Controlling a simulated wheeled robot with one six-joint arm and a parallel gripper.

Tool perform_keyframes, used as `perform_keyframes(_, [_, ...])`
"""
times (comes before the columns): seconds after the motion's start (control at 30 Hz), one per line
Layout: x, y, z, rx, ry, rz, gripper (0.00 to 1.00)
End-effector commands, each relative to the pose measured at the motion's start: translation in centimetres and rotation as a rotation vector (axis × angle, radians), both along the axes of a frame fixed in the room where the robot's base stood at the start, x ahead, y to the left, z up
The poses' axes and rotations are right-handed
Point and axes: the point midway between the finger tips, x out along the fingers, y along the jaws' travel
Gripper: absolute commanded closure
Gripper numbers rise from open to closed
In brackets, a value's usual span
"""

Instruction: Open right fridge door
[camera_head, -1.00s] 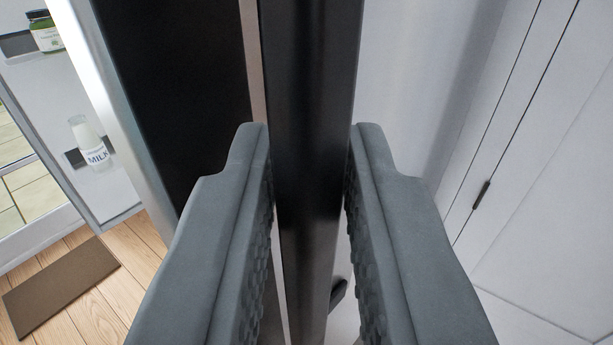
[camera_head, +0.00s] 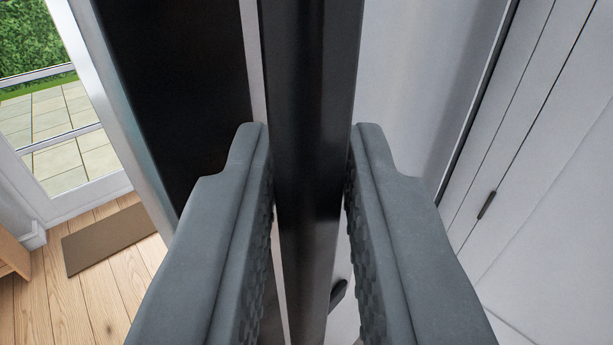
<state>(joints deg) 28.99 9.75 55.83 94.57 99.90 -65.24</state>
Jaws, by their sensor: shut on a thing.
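The fridge door handle, a long black upright bar (camera_head: 308,130), runs from top to bottom through the middle of the view. My gripper (camera_head: 308,150) is shut on this bar, with one grey padded finger on each side. A wide dark panel with a pale metallic edge (camera_head: 125,100) stands just left of the bar. A smooth light grey surface (camera_head: 420,70) shows to its right. I cannot tell exactly where the door's face ends.
White cabinet fronts (camera_head: 540,200) with a small dark pull (camera_head: 486,205) stand at the right. At the left are wooden floor (camera_head: 100,300), a brown mat (camera_head: 110,238) and a glazed door (camera_head: 60,140) onto paving and a hedge.

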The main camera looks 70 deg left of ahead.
Motion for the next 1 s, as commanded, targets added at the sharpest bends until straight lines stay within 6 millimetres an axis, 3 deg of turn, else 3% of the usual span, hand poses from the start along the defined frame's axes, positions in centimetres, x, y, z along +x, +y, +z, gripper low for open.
perform_keyframes(0.27, [0.2,0.0,-0.2,0.0,0.004,0.0,1.0])
perform_keyframes(0.3, [0.2,0.0,-0.3,0.0,0.004,0.001,0.81])
perform_keyframes(0.4, [0.2,0.0,-0.2,0.0,0.003,0.001,0.64])
perform_keyframes(0.8, [0.0,-0.1,-0.1,-0.001,0.001,0.0,0.64])
perform_keyframes(1.0, [-0.5,-2.0,-0.1,0.0,0.002,-0.002,0.64])
